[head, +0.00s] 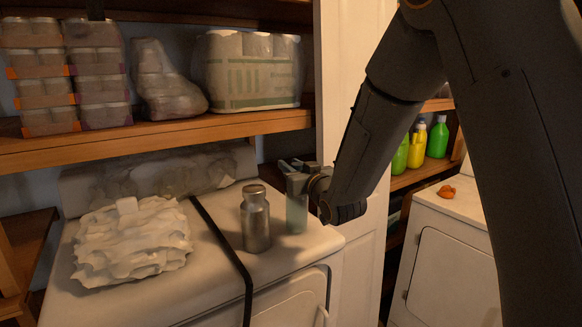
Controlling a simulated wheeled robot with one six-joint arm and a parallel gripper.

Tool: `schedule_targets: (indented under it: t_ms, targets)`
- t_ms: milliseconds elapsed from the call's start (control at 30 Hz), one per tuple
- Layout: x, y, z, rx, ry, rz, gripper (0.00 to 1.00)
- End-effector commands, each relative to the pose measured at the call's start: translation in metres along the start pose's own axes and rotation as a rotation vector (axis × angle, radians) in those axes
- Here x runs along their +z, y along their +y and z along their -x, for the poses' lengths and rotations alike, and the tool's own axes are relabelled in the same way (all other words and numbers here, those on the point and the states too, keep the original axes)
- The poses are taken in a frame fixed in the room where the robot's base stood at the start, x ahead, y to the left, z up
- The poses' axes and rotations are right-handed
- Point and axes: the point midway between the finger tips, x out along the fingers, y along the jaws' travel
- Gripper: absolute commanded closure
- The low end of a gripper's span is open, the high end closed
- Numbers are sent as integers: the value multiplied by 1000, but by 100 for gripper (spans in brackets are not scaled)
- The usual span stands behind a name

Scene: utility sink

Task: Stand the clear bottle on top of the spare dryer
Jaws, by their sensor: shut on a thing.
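The clear bottle (297,215) is pale, see-through and upright, over the right part of a white dryer's top (222,193). My gripper (296,172) is shut on its upper part, and the fingers and wrist hide its neck and cap. Its base is at or very close to the dryer top; I cannot tell whether it touches. A dark strap (222,241) runs over this dryer. A second white appliance (448,255) stands at the right, partly behind my arm. The view does not label which one is the spare dryer.
A grey metal bottle (256,224) stands just left of the clear bottle, with a small gap. A crumpled white cloth pile (132,243) covers the dryer's left. A loaded wooden shelf (160,140) hangs above the back. An orange object (447,192) lies on the right appliance.

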Motion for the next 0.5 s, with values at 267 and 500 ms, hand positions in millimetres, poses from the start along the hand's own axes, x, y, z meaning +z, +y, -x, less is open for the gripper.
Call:
schedule_targets:
  t_ms: [267, 500]
  targets:
    - [6, 0, 0, 0, 4, 0, 100]
    - [10, 0, 0, 0, 3, 0, 100]
